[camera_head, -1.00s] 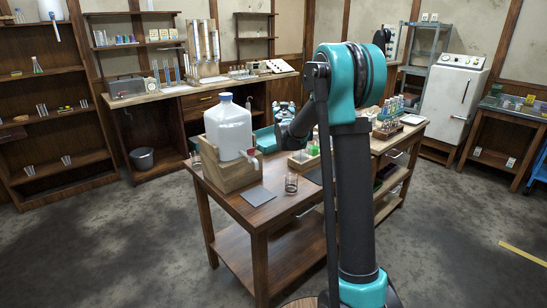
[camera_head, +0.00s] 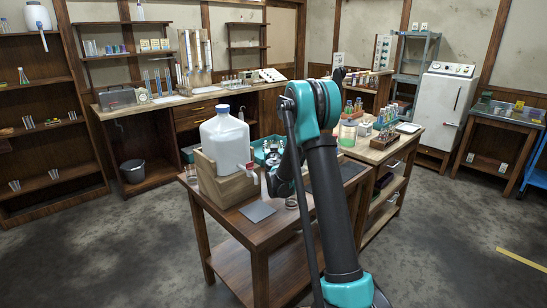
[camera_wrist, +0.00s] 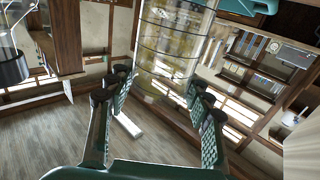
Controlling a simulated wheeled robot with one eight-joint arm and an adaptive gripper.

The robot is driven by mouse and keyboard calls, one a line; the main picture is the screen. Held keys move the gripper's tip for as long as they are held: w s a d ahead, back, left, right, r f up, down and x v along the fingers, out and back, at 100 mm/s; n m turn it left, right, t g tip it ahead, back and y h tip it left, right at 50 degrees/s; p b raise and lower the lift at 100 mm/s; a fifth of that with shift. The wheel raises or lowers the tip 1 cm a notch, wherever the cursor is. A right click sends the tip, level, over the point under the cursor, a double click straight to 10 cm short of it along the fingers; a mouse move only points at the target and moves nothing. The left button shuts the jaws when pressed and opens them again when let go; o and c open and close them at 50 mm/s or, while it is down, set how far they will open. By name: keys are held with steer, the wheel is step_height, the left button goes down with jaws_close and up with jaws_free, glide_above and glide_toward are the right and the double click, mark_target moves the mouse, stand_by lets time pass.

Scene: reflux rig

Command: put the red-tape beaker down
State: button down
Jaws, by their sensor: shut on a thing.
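In the wrist view my gripper (camera_wrist: 160,88) is shut on a clear glass beaker (camera_wrist: 176,45) with dark ring lines, which stands between its fingers. I see no red tape on it from here, so I cannot confirm its marking. In the head view my arm hides most of the gripper and the beaker, over the near wooden table (camera_head: 226,228) to the right of the big white jug. Another small glass beaker (camera_head: 291,202) stands on this table, partly hidden by my arm.
A grey mat (camera_head: 257,211) lies in front. Behind are a vessel of green liquid (camera_head: 348,134) and bottle racks on the right table.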

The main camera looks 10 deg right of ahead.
steer(key=shift+f, duration=2.75)
steer(key=shift+f, duration=0.15)
steer(key=c, duration=0.6)
jaws_free()
steer(key=shift+c, duration=0.2)
